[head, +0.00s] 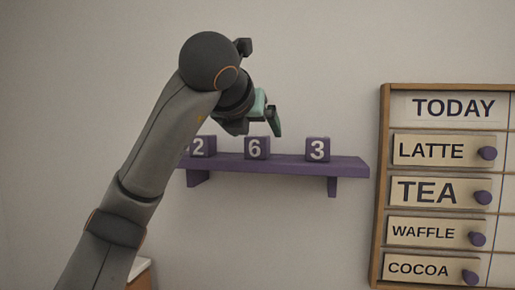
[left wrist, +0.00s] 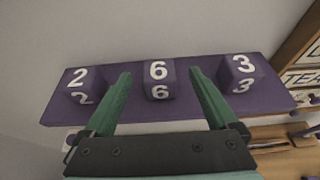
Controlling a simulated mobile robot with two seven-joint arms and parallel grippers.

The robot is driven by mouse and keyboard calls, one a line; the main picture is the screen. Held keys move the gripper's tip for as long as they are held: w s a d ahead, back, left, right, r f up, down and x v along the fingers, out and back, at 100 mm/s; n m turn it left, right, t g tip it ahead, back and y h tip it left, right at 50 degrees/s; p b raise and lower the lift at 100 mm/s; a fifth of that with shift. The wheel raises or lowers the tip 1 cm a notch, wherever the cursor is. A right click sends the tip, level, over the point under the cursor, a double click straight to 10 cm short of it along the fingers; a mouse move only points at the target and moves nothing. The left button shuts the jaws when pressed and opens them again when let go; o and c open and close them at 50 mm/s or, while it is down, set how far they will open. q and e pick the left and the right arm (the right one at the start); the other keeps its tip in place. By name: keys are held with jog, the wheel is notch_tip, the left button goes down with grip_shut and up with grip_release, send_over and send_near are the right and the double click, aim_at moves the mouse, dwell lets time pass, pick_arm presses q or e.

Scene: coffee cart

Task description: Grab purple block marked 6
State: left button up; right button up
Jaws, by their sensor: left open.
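The purple block marked 6 (head: 257,148) stands on a purple wall shelf (head: 345,165), between the block marked 2 (head: 203,147) and the block marked 3 (head: 318,150). My left gripper (head: 270,119) is above the shelf, just over the 6 block in the head view. In the left wrist view the open green fingers (left wrist: 160,78) point toward the shelf, one on each side of the 6 block (left wrist: 158,80). The gap between them is empty and they look apart from the block. My right gripper is not in view.
The 2 block (left wrist: 79,86) and 3 block (left wrist: 242,74) stand to either side, with bare shelf between the blocks. A wood-framed menu board (head: 381,190) with knobbed plates hangs to the right. The wall above the shelf is clear.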

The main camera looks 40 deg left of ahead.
aim_at(260, 140)
pick_arm(q)
jog(key=shift+p+x, duration=0.4)
jog(key=shift+x, duration=3.3)
jog(key=shift+s, duration=0.1)
jog(key=shift+c, duration=0.2)
jog(key=c, duration=1.3)
jog(key=shift+c, duration=0.5)
jog(key=shift+r, duration=0.1)
